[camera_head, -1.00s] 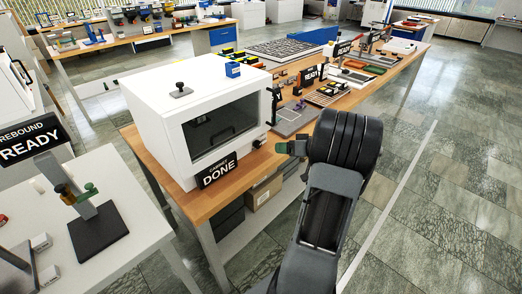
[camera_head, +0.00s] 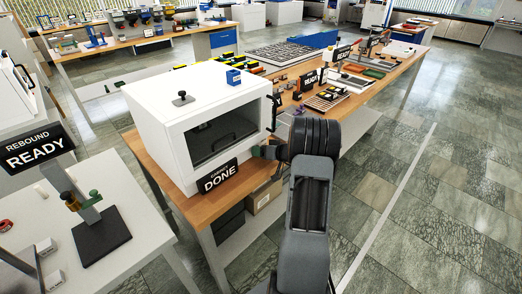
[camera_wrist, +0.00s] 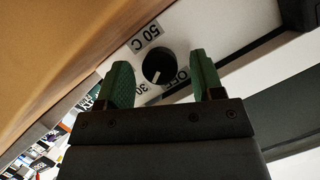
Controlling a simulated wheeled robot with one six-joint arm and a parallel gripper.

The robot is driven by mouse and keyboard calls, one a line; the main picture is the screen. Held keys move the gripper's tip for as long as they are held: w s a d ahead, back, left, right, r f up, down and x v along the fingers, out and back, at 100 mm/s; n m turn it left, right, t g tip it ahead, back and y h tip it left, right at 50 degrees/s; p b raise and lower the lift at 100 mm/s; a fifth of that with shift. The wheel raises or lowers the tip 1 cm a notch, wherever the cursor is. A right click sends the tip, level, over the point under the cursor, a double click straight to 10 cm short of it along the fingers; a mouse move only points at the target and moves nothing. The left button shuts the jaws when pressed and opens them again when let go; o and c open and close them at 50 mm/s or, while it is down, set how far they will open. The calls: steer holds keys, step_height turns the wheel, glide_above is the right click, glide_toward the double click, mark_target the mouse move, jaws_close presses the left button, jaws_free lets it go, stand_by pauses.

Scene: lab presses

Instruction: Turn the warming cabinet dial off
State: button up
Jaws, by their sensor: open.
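The warming cabinet (camera_head: 157,112) is a white box with a dark front window, standing on the wooden bench. In the wrist view its dial (camera_wrist: 156,66) is a round black knob on a white panel, with labels "50 C", "OFF" and "30" around it. A pale mark shows near the knob's lower edge; I cannot tell exactly which label it points to. My gripper (camera_wrist: 158,63) is open, its green fingertips on either side of the dial in the picture. I see no contact with the knob. In the head view my gripper (camera_head: 262,151) is at the cabinet's front right side; the dial is hidden there.
A black "DONE" sign (camera_head: 219,176) stands before the cabinet. A blue block (camera_head: 234,77) and a black knob (camera_head: 182,98) are on its top. Trays and "READY" signs fill the bench beyond. The floor (camera_head: 440,210) to the right is clear.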

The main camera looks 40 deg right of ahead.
steer(key=shift+w+f, duration=0.1)
steer(key=shift+w, duration=0.05)
steer(key=shift+c, duration=0.3)
steer(key=c, duration=0.9)
steer(key=shift+o, duration=0.2)
steer(key=b, duration=0.3)
steer(key=shift+f+h+b, duration=0.3)
steer(key=shift+f+b, duration=0.05)
steer(key=shift+f, duration=0.05)
steer(key=b, duration=0.2)
steer(key=n+b, duration=0.1)
steer(key=b, duration=0.1)
steer(key=shift+a+f, duration=0.1)
steer(key=shift+f, duration=0.15)
steer(key=n+h+b, duration=0.3)
steer(key=b, duration=1.6)
steer(key=shift+a+n+t+b, duration=0.15)
steer(key=shift+n+t+b, duration=0.15)
steer(key=shift+n+b, duration=0.1)
steer(key=n+h+b, duration=0.1)
steer(key=n+b, duration=0.1)
steer(key=b, duration=0.6)
steer(key=shift+r+b, duration=0.2)
steer(key=shift+b, duration=0.1)
steer(key=b, duration=0.1)
steer(key=n+h+b, duration=0.1)
steer(key=b, duration=0.1)
steer(key=shift+r+t, duration=0.25)
steer(key=shift+t, duration=0.05)
steer(key=shift+r, duration=0.15)
